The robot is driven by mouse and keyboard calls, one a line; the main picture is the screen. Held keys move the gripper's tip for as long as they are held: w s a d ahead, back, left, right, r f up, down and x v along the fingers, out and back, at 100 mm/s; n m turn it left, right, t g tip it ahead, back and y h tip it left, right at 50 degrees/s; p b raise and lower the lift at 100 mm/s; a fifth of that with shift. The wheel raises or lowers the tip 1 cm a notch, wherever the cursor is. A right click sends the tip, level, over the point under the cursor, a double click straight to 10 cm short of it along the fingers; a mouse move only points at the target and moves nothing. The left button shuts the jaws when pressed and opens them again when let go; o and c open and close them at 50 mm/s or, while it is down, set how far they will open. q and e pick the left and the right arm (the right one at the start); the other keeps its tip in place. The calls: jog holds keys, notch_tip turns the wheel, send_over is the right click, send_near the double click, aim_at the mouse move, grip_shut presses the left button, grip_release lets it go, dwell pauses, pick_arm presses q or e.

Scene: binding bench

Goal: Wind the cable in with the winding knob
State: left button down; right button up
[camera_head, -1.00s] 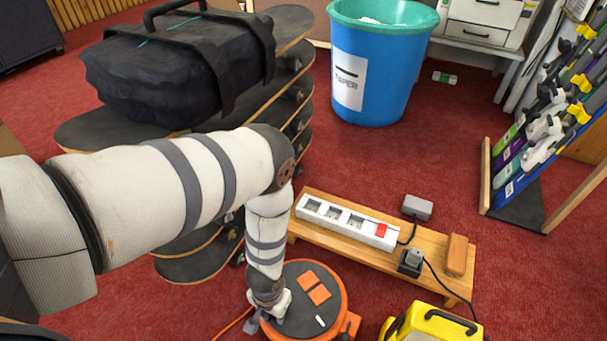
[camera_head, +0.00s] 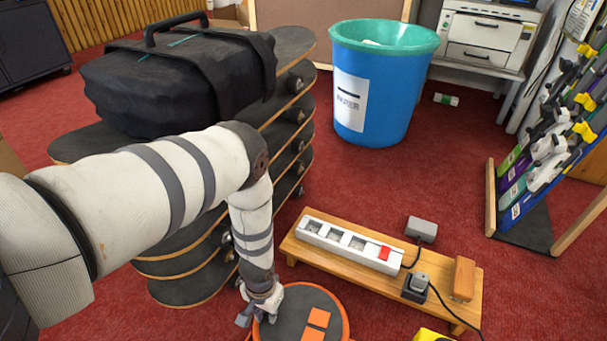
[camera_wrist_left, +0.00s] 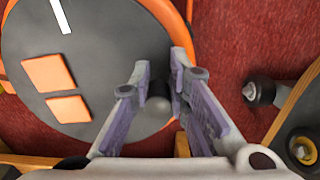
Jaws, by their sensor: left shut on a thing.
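The cable reel (camera_head: 338,317) is a round orange drum with a dark grey disc (camera_head: 290,325) on top, cut off by the bottom edge of the head view. Two orange patches (camera_head: 318,318) lie on the disc; they also show in the left wrist view (camera_wrist_left: 45,74) with a white stripe. My left gripper (camera_head: 262,306) reaches down to the reel's left side. In the left wrist view its fingers (camera_wrist_left: 160,80) are shut on the dark winding knob (camera_wrist_left: 157,112) near the disc's edge, which they partly hide. My right gripper is out of view.
A low wooden bench (camera_head: 440,303) with a power strip (camera_head: 350,246) stands right of the reel. Stacked skateboards (camera_head: 190,290) bearing a black bag (camera_head: 170,85) stand close to my left arm. A blue bin (camera_head: 378,100) is behind. Red carpet is clear between bin and bench.

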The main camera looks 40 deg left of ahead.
aim_at(284, 302)
pick_arm(q)
jog(key=w, duration=0.1)
jog(key=w+b, duration=0.1)
jog(key=shift+w+a, duration=0.35)
jog(key=shift+a, duration=0.05)
jog(key=shift+w+d+f+b, duration=0.15)
jog(key=shift+w+b, duration=0.5)
jog(key=shift+w, duration=1.05)
jog(key=shift+c, duration=2)
grip_release()
jog(key=shift+r, duration=0.2)
notch_tip(284, 302, up, 7)
jog(key=p, duration=0.4)
jog(key=shift+p, duration=0.3)
jog(key=shift+s+d+f, duration=0.1)
jog(key=shift+s, duration=0.05)
